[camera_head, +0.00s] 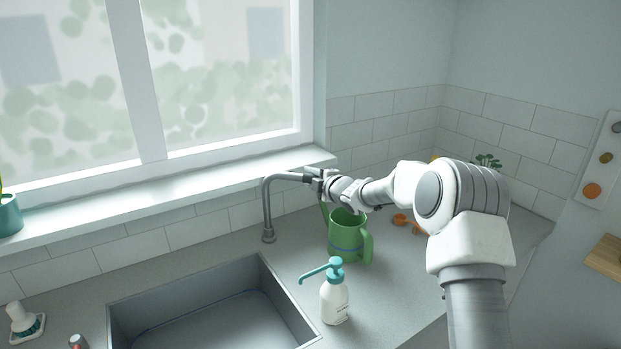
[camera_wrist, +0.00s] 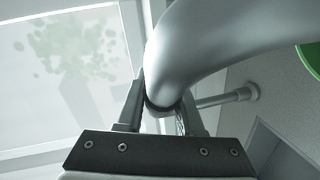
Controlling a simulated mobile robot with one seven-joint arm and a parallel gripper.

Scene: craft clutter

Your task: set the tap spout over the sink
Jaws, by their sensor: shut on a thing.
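The grey tap (camera_head: 266,205) rises behind the sink's back right corner. Its spout (camera_head: 287,177) arcs to the right, over the counter beside the sink rather than over the basin. My gripper (camera_head: 314,176) is shut on the spout near its outer end. In the wrist view the spout (camera_wrist: 205,45) runs between the fingers of my gripper (camera_wrist: 164,108), large and close. The spout's tip is hidden by my gripper in the head view. The grey sink (camera_head: 195,292) is at lower left, its basin empty in the part that shows.
A green jug (camera_head: 342,240) stands just below my gripper. A white bottle with a teal pump (camera_head: 335,300) stands at the sink's right edge. Orange items (camera_head: 401,220) lie behind my arm. The window sill (camera_head: 190,190) runs behind the tap. A brush (camera_head: 22,320) is at far left.

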